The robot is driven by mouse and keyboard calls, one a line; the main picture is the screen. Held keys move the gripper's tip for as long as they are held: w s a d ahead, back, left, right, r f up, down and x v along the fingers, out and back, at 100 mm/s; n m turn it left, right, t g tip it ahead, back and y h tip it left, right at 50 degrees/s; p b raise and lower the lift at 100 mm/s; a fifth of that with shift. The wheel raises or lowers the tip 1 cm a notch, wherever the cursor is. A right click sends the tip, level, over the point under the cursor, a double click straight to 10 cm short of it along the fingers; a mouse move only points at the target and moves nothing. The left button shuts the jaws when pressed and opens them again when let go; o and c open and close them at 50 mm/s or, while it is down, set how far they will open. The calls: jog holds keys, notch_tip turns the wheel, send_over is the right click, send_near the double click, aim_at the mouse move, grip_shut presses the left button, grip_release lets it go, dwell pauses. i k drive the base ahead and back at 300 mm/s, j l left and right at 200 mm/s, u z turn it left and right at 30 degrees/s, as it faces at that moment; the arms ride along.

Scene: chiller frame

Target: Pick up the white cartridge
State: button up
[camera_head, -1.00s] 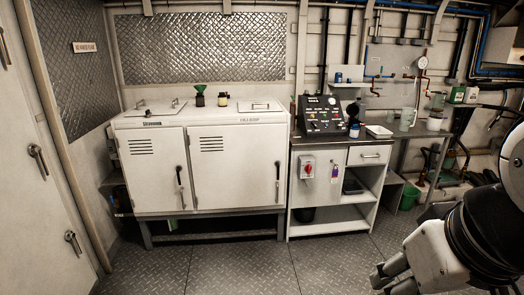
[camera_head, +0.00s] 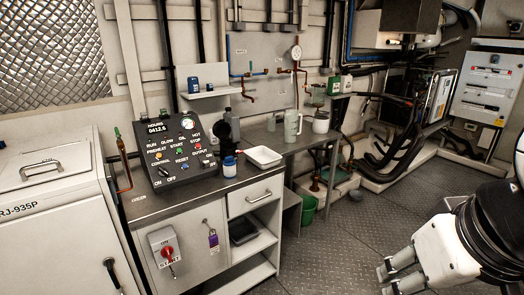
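I cannot single out a white cartridge with certainty. A small white jar with a blue top (camera_head: 229,167) stands on the bench beside the control box. A white pot (camera_head: 320,123) stands on the lower table at the back, right of a grey-green jug (camera_head: 292,127). My gripper (camera_head: 386,281) is at the lower right, over the floor and well away from the bench. Its fingers point left, no held object shows, and the gap between them is not clear.
A bench (camera_head: 150,205) carries a control box (camera_head: 180,150) and a white tray (camera_head: 263,157). A white chiller cabinet (camera_head: 50,230) is at the left. A green bucket (camera_head: 307,208) stands under the table, and black hoses (camera_head: 390,145) lie behind. The floor (camera_head: 345,235) between is clear.

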aim_at(229, 165)
jog(key=i+l+z, duration=0.1)
jog(key=i+z, duration=0.15)
jog(key=i, duration=0.45)
jog(key=i+z, duration=0.3)
jog(key=i, duration=0.4)
jog(key=i+l+u, duration=0.1)
jog(key=i+u, duration=0.3)
jog(key=i+l+u, duration=0.25)
jog(key=i+u, duration=0.2)
jog(key=i+l+u, duration=0.2)
jog(key=u, duration=0.2)
jog(key=i+l+u, duration=0.55)
jog(key=u, duration=0.25)
jog(key=i+l+u, duration=0.1)
jog(key=l+u, duration=0.3)
jog(key=l, duration=0.15)
